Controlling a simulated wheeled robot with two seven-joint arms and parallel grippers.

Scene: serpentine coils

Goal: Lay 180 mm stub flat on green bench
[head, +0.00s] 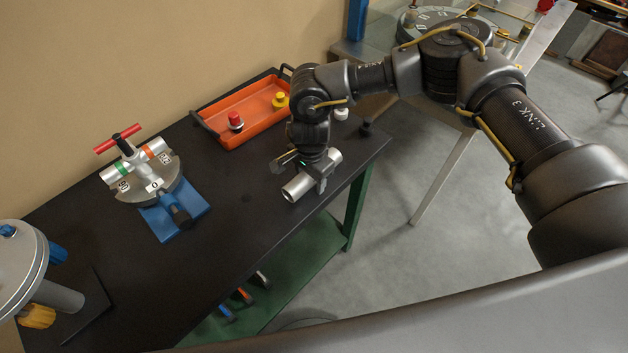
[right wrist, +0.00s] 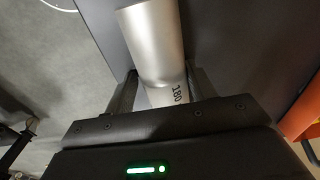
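The 180 mm stub is a short silver tube (head: 298,187); in the right wrist view the tube (right wrist: 158,45) carries the mark "180". It lies roughly level over the right part of the green bench, which has a black top (head: 240,215) and green legs. My right gripper (head: 311,172) points down over the tube. Its fingers (right wrist: 163,85) stand close on both sides of the tube and look shut on it. I cannot tell whether the tube touches the bench top. My left gripper is not in view.
An orange tray (head: 247,130) with red and yellow knobbed parts stands at the back. A blue-based fixture (head: 172,212) with a red T-handle stands left, and a grey flanged device (head: 20,265) is at far left. The bench's middle is clear; its right edge is close to the tube.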

